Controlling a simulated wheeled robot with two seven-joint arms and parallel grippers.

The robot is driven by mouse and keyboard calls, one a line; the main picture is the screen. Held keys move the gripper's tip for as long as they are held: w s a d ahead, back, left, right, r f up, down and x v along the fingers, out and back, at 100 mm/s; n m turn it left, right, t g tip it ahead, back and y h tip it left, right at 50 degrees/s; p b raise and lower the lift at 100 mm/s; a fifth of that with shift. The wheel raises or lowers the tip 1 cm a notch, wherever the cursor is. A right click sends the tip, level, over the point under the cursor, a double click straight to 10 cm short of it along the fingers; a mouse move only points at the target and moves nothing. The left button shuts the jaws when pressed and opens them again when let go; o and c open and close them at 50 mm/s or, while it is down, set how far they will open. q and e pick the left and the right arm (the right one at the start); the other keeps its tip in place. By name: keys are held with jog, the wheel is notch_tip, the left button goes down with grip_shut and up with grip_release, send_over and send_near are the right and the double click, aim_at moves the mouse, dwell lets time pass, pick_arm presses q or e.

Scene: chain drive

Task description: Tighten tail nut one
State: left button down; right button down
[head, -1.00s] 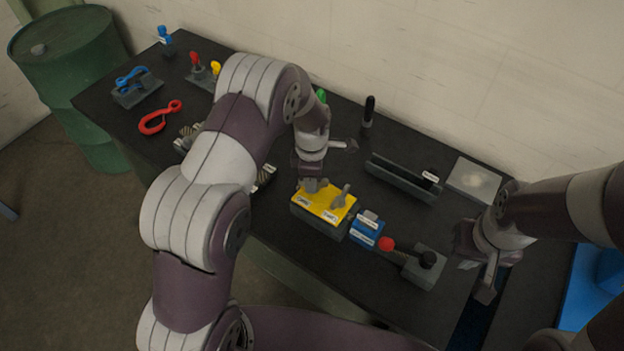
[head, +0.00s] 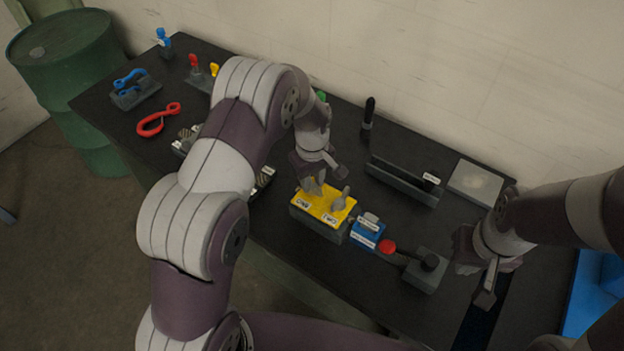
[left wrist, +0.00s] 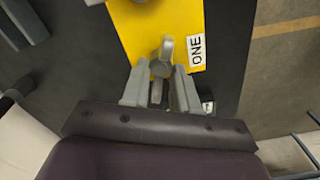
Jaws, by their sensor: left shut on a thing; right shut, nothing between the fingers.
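A yellow-topped block (head: 322,214) stands near the front edge of the bench, with labels ONE and TWO. It also shows in the left wrist view (left wrist: 140,25). My left gripper (head: 315,186) points down at the ONE end. In the left wrist view its fingers (left wrist: 160,85) are shut on tail nut one (left wrist: 162,58), a grey piece with an upright tail beside the ONE label. The fingers hide much of that nut in the head view. A second grey tail nut (head: 342,200) stands at the TWO end, untouched. My right gripper (head: 484,288) is shut and empty at the bench's right.
A blue block (head: 368,232) and a red knob (head: 387,246) by a grey block (head: 426,272) stand right of the yellow block. A dark channel (head: 402,182) lies behind. A red hook (head: 157,120) lies at the left. A green drum (head: 70,85) stands beyond.

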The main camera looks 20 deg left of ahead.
pick_arm(q)
jog(key=m, duration=0.3)
jog(key=shift+w+r+m, duration=0.1)
jog(key=shift+w+m, duration=0.05)
jog(key=shift+m, duration=0.25)
jog(key=m, duration=0.3)
jog(key=shift+d+m, duration=0.1)
jog(key=shift+m, duration=0.2)
jog(key=m+b, duration=0.1)
jog(key=m, duration=0.5)
jog(key=shift+d+r, duration=0.1)
jog(key=shift+d, duration=0.05)
jog(key=m, duration=0.5)
jog(key=shift+d+m, duration=0.1)
jog(key=shift+m, duration=0.3)
jog(key=m, duration=0.5)
jog(key=shift+d+m, duration=0.1)
jog(key=shift+m, duration=0.3)
jog(key=shift+s, duration=0.2)
jog(key=c, duration=1.2)
grip_release()
